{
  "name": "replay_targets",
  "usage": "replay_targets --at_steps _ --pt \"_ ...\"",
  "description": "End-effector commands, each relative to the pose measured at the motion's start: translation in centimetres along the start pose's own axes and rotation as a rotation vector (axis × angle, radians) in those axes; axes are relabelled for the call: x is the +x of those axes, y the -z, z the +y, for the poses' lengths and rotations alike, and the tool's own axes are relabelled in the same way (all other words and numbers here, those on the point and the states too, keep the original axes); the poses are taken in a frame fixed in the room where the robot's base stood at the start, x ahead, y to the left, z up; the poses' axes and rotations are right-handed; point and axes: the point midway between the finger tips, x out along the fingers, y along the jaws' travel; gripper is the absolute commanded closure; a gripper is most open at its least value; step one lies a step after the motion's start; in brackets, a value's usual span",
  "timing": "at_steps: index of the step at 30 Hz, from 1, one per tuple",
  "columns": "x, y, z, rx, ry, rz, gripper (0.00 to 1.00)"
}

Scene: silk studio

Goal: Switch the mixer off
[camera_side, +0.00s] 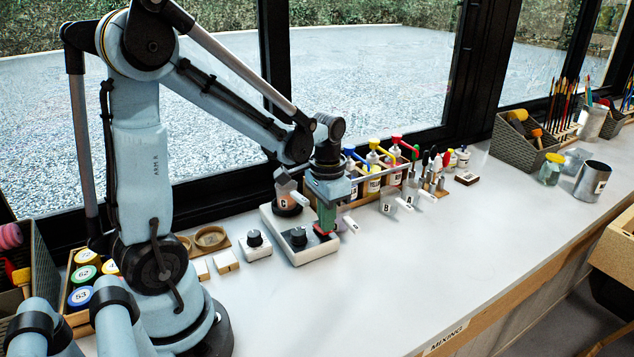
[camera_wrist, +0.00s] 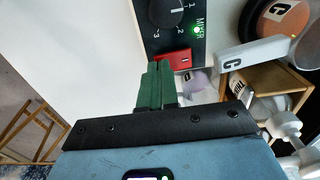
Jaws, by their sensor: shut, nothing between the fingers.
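The mixer is a white box (camera_side: 305,252) with a dark control panel, a black knob (camera_side: 298,236) and a cup marked C (camera_side: 287,200) at its back. In the wrist view its panel (camera_wrist: 160,38) shows the knob (camera_wrist: 166,12), a lit green light (camera_wrist: 197,31) by the MIXER label, and a red rocker switch (camera_wrist: 172,60). My gripper (camera_side: 326,228) has green fingers, shut and empty, pointing down over the red switch. In the wrist view the fingertips (camera_wrist: 158,66) overlap the switch's left edge; I cannot tell whether they touch it.
A smaller white box with a black knob (camera_side: 254,240) stands left of the mixer. Behind my gripper is a wooden rack of coloured-top bottles (camera_side: 374,178), with cups marked B (camera_side: 387,205) to its front. The bench front right of the mixer is clear.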

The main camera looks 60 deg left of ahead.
Motion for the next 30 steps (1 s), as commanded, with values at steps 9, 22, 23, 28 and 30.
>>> replay_targets --at_steps 9,22,23,28,30 --pt "0.04 0.01 0.0 0.0 0.0 0.0 1.0" --pt "0.77 0.03 -0.01 0.0 0.0 0.0 1.0" --pt "0.82 0.03 -0.01 0.0 0.0 0.0 1.0" --pt "0.87 0.02 -0.01 0.0 0.0 0.0 1.0" --pt "0.85 0.02 -0.01 0.0 0.0 0.0 1.0"
